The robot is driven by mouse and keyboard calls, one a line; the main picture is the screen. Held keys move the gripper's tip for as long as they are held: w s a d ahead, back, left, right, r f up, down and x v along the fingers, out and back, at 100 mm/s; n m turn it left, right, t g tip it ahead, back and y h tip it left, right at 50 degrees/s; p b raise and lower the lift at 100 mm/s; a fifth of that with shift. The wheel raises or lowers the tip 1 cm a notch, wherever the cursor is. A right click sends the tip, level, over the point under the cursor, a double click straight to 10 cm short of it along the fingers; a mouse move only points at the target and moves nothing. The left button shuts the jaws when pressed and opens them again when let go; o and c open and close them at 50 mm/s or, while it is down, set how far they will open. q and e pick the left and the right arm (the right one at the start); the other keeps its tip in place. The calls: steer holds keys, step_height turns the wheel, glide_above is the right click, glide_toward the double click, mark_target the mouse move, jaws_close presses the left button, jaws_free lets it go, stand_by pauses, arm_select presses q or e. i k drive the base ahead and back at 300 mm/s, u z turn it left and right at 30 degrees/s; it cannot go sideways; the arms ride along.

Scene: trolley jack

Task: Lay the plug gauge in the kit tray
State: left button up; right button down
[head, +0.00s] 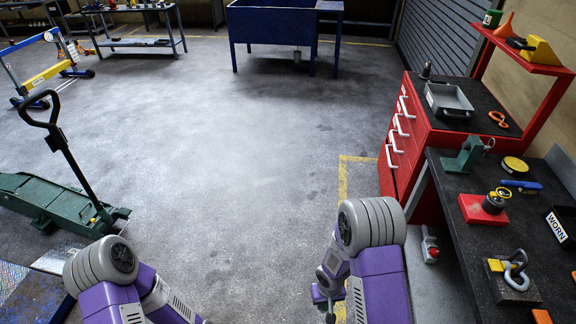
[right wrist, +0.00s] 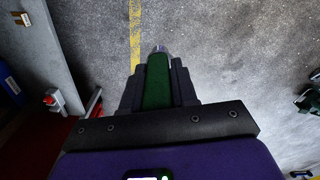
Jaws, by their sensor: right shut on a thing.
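My right gripper (right wrist: 157,85) is shut on a green-handled piece with a small metal tip, which I take to be the plug gauge (right wrist: 157,88). It points away from the wrist, over open floor. A grey open tray (head: 449,113), which looks like the kit tray, lies on top of the red drawer cabinet at the right, well beyond the gripper. My left gripper is out of view.
The dark bench (head: 455,240) at right holds a green vise-like block (head: 466,157), a blue-handled tool (head: 521,185), a red block (head: 482,210), a shackle (head: 514,272) and a "WORN" box (head: 562,228). An orange hook (head: 498,119) lies beside the tray. Mid-floor is clear; a green trolley jack (head: 60,200) stands left.

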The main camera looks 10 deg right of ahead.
mark_target(440, 104)
steer(key=u, duration=0.15)
steer(key=i, duration=3.55)
steer(key=z, duration=0.75)
steer(key=i, duration=1.15)
steer(key=z, duration=1.9)
steer(key=i, duration=1)
steer(key=z, duration=0.6)
